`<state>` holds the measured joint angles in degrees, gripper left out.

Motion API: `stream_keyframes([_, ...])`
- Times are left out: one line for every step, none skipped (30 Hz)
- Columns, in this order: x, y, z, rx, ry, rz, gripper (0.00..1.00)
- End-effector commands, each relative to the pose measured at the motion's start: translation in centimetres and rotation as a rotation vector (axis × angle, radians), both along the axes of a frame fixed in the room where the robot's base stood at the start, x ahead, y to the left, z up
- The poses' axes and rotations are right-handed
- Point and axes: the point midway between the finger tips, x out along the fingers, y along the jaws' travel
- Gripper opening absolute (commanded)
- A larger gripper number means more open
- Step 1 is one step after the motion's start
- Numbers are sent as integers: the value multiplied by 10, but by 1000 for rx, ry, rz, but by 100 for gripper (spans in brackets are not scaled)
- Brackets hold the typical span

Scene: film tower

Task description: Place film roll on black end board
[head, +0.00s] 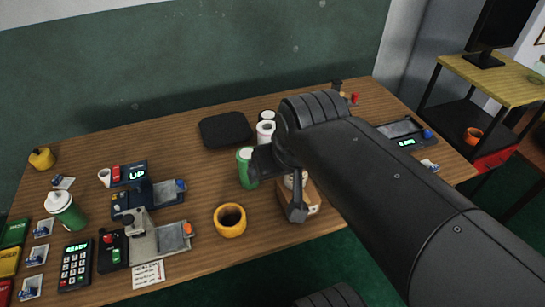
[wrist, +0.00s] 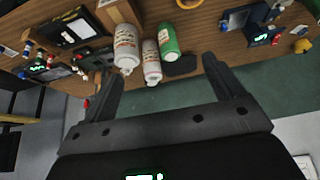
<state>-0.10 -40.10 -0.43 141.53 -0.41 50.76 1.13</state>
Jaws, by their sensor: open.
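The black end board (head: 225,128) lies flat near the back of the table; part of it also shows in the wrist view (wrist: 180,67). Another white roll (wrist: 126,45) stands by a wooden block (head: 313,196), mostly hidden by my gripper in the head view. I cannot tell which is the task's roll. My gripper (head: 280,184) is open and empty above the block, fingers spread (wrist: 161,85).
A yellow cup (head: 230,220) stands near the front edge. Card devices (head: 158,238), a keypad (head: 75,265) and a lidded cup (head: 66,212) fill the left. Another device (head: 402,132) is at the right. Bare wood lies left of the black board.

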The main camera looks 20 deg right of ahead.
Motion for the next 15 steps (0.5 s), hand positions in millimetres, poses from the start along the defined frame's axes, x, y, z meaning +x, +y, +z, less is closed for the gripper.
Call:
stream_keyframes([-7,1,-1,-3,-4,8,86])
stream_keyframes([-10,2,-2,-5,-5,11,86])
stream_keyframes([-13,2,-3,-6,-6,15,90])
stream_keyframes([-14,2,-3,-7,-7,18,90])
stream_keyframes([-15,3,-4,-7,-6,19,90])
stream_keyframes([-16,3,-4,-8,-6,21,90])
stream_keyframes([-16,3,-4,-8,-6,21,90])
stream_keyframes([-16,3,-4,-8,-6,21,90])
stream_keyframes([-16,3,-4,-8,-6,21,90])
stream_keyframes([-16,3,-4,-8,-6,21,90])
stream_keyframes([-16,3,-4,-8,-6,21,90])
stream_keyframes([-16,3,-4,-8,-6,21,90])
stream_keyframes([-16,3,-4,-8,-6,21,90])
stream_keyframes([-15,3,-4,-8,-6,21,90])
stream_keyframes([-15,3,-4,-8,-6,21,90])
